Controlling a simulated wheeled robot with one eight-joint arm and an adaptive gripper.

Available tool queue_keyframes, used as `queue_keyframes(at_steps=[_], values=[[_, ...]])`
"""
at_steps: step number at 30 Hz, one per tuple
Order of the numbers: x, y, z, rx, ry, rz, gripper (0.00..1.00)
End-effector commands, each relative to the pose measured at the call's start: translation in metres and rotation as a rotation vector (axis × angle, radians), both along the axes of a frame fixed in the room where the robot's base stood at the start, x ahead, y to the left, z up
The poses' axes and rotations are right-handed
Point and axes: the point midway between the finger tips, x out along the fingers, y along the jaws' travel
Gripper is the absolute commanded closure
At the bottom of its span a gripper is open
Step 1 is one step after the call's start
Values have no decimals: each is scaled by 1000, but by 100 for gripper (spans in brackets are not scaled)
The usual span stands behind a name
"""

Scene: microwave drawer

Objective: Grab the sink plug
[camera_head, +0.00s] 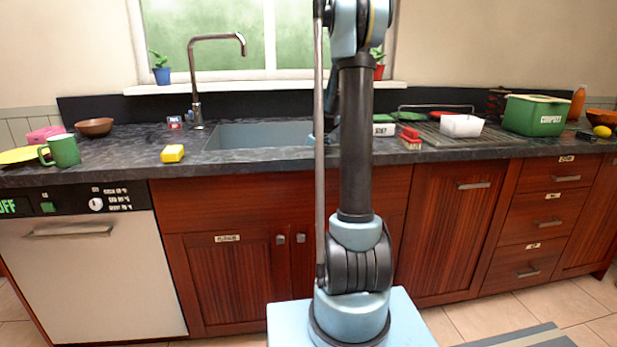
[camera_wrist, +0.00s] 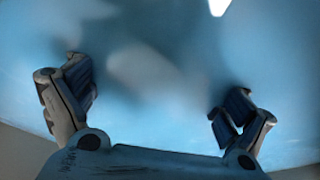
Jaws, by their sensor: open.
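I cannot make out a sink plug in either view. The grey sink (camera_head: 262,135) is set in the dark counter below the window, with a tall metal faucet (camera_head: 197,75) behind its left end. My arm covers the sink's right part in the head view. My gripper (camera_wrist: 156,88) shows in the wrist view with its two fingers spread wide and nothing between them. A smooth light-blue surface, blurred and close, fills the view beyond the fingers. My gripper cannot be made out in the head view.
Cabinets and a dishwasher (camera_head: 93,270) line the front.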

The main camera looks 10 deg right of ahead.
Motion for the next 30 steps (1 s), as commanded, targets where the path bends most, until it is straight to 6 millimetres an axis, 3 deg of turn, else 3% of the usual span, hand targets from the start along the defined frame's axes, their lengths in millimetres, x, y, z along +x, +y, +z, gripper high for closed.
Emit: queue_keyframes(at_steps=[7,14,26,28,29,30], values=[[0,0,-2,0,0,0,7],[0,0,-2,0,0,0,55],[1,2,-1,-1,1,2,55],[1,2,3,0,0,2,61],[1,2,6,0,0,2,74],[1,2,10,0,0,2,98]])
